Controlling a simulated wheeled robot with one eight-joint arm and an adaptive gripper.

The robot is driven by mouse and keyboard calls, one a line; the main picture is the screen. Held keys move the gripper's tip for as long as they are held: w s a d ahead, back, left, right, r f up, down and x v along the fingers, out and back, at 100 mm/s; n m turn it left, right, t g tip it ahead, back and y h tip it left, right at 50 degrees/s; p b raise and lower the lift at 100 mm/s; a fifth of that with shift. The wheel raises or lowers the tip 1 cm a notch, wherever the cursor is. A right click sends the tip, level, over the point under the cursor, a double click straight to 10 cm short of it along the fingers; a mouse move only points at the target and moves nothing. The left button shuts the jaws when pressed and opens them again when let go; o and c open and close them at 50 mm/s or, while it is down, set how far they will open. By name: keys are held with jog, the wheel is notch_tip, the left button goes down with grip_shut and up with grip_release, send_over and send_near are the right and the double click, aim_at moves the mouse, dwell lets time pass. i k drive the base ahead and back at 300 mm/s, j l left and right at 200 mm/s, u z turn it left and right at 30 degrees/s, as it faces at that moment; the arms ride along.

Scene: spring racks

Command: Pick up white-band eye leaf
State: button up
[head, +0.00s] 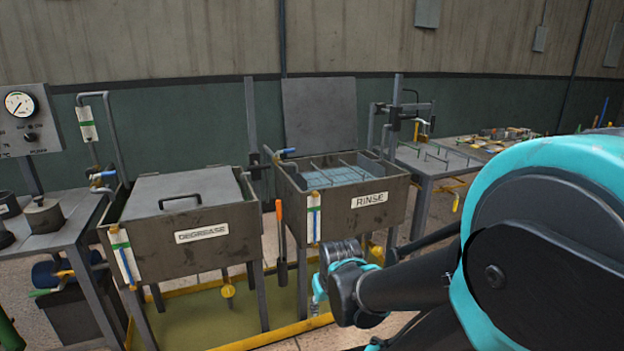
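I cannot make out a white-band eye leaf anywhere in the head view. Small parts on the far right table are too small to tell apart. My arm reaches in from the right, and its wrist ends low in front of the rinse tank (290,200). My gripper (318,292) is only partly in view at the wrist's left end, largely hidden by the wrist. Its fingers do not show clearly, and I see nothing held in it.
The degrease tank (140,236) has a closed lid with a handle. The rinse tank's lid stands open. Both tanks stand over a yellow-edged floor tray (190,325). A grey bench (60,236) is at left. A metal table (425,158) with racks stands at the back right.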

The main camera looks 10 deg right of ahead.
aim_at(495, 136)
jog(key=i+l+z, duration=0.2)
jog(key=l+z, duration=0.2)
jog(key=i+l+z, duration=0.25)
jog(key=z, duration=0.15)
jog(key=i+l+z, duration=0.5)
jog(key=z, duration=0.3)
jog(key=i+z, duration=0.35)
jog(key=i, duration=1.35)
jog(key=i+u, duration=0.25)
jog(key=i, duration=0.2)
jog(key=i+l+u, duration=0.2)
jog(key=i, duration=0.25)
jog(key=i+l+u, duration=0.25)
jog(key=i, duration=0.15)
